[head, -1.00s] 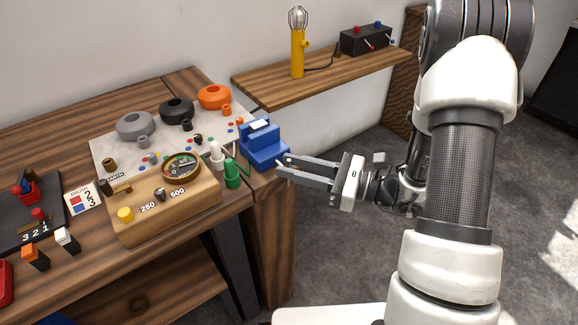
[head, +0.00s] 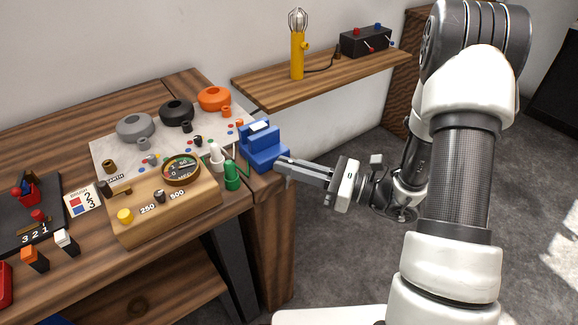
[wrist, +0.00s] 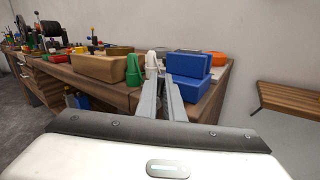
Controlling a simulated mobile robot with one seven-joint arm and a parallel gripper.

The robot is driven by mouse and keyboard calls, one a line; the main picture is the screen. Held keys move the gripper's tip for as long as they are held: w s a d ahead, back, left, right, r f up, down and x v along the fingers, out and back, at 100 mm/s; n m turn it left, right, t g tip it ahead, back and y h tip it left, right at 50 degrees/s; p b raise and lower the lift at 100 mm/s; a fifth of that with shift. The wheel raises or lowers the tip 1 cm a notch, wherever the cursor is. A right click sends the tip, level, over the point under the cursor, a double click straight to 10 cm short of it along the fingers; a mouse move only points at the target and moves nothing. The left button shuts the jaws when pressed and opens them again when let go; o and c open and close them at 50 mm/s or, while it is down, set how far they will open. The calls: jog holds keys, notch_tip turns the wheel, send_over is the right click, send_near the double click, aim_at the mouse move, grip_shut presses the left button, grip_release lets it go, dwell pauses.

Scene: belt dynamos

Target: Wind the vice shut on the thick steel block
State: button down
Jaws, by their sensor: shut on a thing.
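The blue vice (head: 262,158) stands at the right end of the wooden bench. It also shows in the wrist view (wrist: 188,66), just right of my fingertips. A pale block top (head: 259,127), apparently the steel block, shows between the vice's jaws; any gap there is too small to judge. My gripper (head: 279,164) reaches in from the right, with its fingertips at the vice's front right side. It is shut on what appears to be the vice handle, which the fingers hide. In the wrist view the fingers (wrist: 164,78) run close together.
A wall shelf (head: 330,76) behind carries a yellow lamp (head: 297,55) and a black box (head: 366,40). Open floor lies to the right.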

jog(key=shift+f, duration=0.2)
jog(key=c, duration=1.9)
grip_release()
jog(key=p+v, duration=0.1)
jog(key=v, duration=1.6)
jog(key=shift+s+d, duration=0.2)
